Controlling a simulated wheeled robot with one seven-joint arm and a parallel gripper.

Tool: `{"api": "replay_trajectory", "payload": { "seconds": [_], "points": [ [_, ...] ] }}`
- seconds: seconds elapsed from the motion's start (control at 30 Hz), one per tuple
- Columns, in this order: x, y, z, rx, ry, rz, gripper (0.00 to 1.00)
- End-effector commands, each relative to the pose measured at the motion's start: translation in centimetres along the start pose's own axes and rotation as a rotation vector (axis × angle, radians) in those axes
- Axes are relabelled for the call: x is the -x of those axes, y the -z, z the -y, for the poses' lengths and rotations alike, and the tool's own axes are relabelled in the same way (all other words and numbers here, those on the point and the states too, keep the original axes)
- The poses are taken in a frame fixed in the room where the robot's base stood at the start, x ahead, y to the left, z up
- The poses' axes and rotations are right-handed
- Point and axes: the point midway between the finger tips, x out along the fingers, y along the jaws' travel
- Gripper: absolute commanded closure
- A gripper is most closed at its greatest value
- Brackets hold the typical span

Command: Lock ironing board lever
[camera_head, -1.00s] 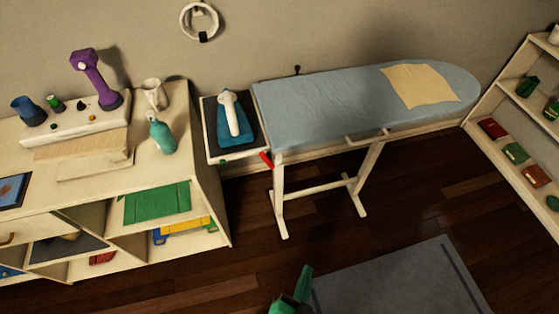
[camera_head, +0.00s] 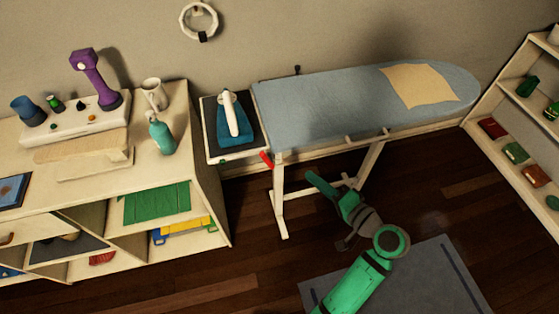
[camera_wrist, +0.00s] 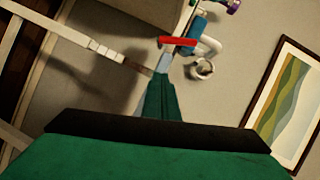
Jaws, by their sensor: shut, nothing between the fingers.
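The ironing board (camera_head: 320,105) has a blue-grey cover and white legs, and stands against the wall. A small red lever (camera_head: 267,160) sticks out under its left end, by the top of the left leg. The red lever also shows in the wrist view (camera_wrist: 177,41), just beyond my fingertips in the picture. My green gripper (camera_head: 312,177) is shut and empty, to the right of and below the lever in the head view. I see a gap between them there.
A blue iron (camera_head: 236,138) rests on the tray at the board's left end. A white cabinet (camera_head: 215,195) with a teal spray bottle (camera_head: 161,137) stands at left, and a shelf (camera_head: 505,125) at right. A grey rug (camera_head: 430,290) lies in front.

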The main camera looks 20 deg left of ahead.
Motion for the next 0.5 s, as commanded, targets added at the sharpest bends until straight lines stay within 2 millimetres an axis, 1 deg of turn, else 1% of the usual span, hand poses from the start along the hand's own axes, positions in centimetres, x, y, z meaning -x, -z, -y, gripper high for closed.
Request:
{"api": "replay_trajectory", "payload": {
  "seconds": [0.03, 0.1, 0.2, 0.3, 0.5],
  "points": [
    [0.6, 0.7, 1.2, 0.019, 0.018, 0.032, 1.0],
    [1.2, 1.1, 2.3, 0.035, 0.036, 0.075, 1.0],
    [1.8, 1.3, 3.4, 0.052, 0.052, 0.118, 1.0],
    [2.2, 1.4, 3.9, 0.061, 0.058, 0.139, 1.0],
    [2.2, 1.3, 3.9, 0.062, 0.06, 0.144, 1.0]
  ]
}}
